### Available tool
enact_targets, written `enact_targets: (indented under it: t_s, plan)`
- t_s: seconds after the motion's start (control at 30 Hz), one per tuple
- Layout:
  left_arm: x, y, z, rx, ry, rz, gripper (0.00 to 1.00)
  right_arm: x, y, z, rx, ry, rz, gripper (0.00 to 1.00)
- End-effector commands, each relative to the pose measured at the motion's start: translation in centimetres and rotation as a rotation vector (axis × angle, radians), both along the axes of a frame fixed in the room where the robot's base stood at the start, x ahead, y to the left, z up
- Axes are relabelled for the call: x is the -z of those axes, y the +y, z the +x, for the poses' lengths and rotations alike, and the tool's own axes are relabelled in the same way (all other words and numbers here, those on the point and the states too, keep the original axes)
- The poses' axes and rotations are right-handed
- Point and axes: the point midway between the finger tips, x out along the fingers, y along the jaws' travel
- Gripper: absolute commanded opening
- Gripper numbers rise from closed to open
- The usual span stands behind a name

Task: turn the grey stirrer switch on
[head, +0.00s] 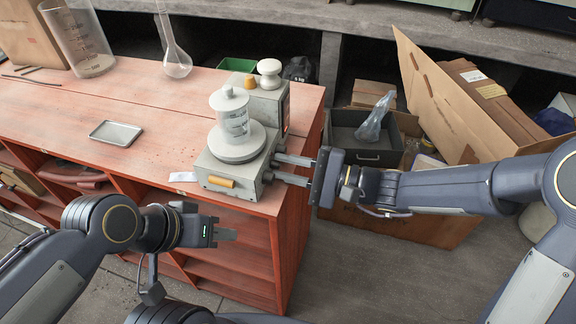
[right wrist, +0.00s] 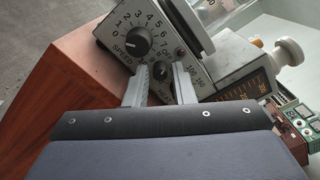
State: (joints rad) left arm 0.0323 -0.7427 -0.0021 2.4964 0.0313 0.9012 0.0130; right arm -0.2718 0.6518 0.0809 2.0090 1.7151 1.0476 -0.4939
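The grey stirrer (head: 212,172) stands at the right end of the red-brown bench, with a lidded clear vessel (head: 232,112) on its round white top plate. In the right wrist view its front panel (right wrist: 184,43) shows a large black speed knob (right wrist: 138,42) with numbers around it. A smaller dark knob-like switch (right wrist: 161,70) sits below it. My right gripper (head: 275,169) is at the panel, its two fingers apart, one on each side of the small switch; whether they touch it is unclear. My left gripper (head: 226,234) is low in front of the bench, away from the stirrer, seen edge-on.
A second grey device (head: 268,104) with a white knob and a scale stands close behind the stirrer. A small metal tray (head: 116,133), a flask (head: 177,62) and a large beaker (head: 88,45) stand further left. An open cardboard box (head: 457,97) is at the right.

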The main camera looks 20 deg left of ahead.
Motion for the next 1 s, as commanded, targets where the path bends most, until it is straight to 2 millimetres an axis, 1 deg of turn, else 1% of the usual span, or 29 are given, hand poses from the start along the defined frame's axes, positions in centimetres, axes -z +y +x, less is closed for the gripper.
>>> enact_targets:
  t_s: [0.03,0.1,0.17,0.37,0.57,0.77,1.0]
  plan:
    - [0.0,0.0,0.0,0.000,0.000,0.000,0.36,0.0,0.0,0.0,0.000,0.000,0.000,0.16]
    - [0.0,0.0,0.0,0.000,0.000,0.000,0.36,0.0,0.0,0.0,0.000,0.000,0.000,0.07]
    - [0.0,0.0,0.0,0.000,0.000,0.000,0.36,0.0,0.0,0.0,0.000,0.000,0.000,0.00]
    - [0.0,0.0,0.0,0.000,0.000,0.000,0.36,0.0,0.0,0.0,0.000,0.005,0.000,0.00]
    - [-0.2,0.0,0.0,0.000,0.000,0.000,0.36,0.0,-0.1,0.0,0.001,0.061,0.002,0.00]
    - [-0.5,0.0,0.0,0.000,0.000,0.000,0.36,-0.1,-0.1,0.0,0.001,0.189,0.006,0.00]
    - [-1.4,0.0,0.0,0.000,0.000,0.000,0.36,-0.2,-0.1,0.0,0.001,0.385,0.013,0.00]
